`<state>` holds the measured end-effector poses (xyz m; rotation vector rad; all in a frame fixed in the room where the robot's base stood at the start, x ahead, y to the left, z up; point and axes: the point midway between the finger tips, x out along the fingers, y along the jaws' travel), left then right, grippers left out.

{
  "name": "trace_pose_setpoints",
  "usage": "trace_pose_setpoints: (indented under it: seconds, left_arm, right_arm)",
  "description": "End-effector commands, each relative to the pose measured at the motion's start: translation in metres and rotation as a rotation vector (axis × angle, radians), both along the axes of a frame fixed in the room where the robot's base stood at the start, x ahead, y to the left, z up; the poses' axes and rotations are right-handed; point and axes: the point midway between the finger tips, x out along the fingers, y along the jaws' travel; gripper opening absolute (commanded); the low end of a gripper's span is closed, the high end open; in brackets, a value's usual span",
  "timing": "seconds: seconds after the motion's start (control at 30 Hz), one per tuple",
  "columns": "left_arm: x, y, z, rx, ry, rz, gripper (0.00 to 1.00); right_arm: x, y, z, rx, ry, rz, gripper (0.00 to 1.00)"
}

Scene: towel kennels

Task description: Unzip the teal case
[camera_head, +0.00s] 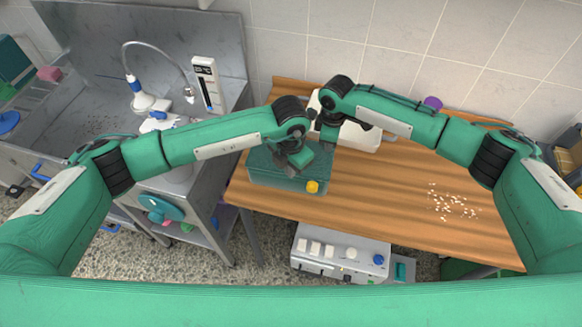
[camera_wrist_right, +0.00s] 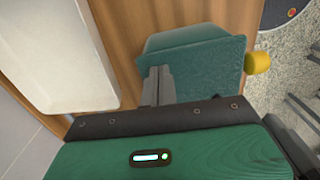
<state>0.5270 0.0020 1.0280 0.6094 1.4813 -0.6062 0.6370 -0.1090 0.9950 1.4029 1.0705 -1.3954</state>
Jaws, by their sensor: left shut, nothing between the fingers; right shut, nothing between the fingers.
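The teal case (camera_head: 262,174) stands on the wooden table near its left front edge. A yellow knob-like piece (camera_head: 312,187) sits at its front right corner. In the right wrist view the case (camera_wrist_right: 205,68) lies just past my right fingers, with the yellow piece (camera_wrist_right: 257,62) at its right side. My left gripper (camera_head: 285,168) is shut and empty over the case's top. My right gripper (camera_wrist_right: 158,86) is shut and empty, close above the case; I cannot tell whether it touches. My arms hide part of the case, and no zip can be made out.
A white tray-like bin (camera_head: 362,137) stands behind the case; it also shows in the right wrist view (camera_wrist_right: 55,50). White bits (camera_head: 452,203) lie scattered on the right of the table (camera_head: 400,215). A purple item (camera_head: 433,103) is at the back. A metal sink unit (camera_head: 60,110) is left.

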Motion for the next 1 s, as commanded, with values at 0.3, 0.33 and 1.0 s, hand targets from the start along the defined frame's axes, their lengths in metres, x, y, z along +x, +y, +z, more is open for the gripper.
trace_pose_setpoints:
  seconds: [0.3,0.33,1.0]
  left_arm:
    - [0.003,0.018,-0.002,0.0,0.001,-0.005,0.0]
    - [0.003,0.02,-0.002,0.0,0.001,-0.004,0.0]
    - [0.011,0.059,-0.002,0.0,0.003,-0.007,0.0]
  right_arm:
    - [-0.007,0.0,-0.009,-0.005,0.018,0.002,0.0]
    - [-0.007,0.0,-0.009,-0.005,0.018,0.002,0.0]
    - [-0.007,0.0,-0.009,-0.004,0.018,0.002,0.0]
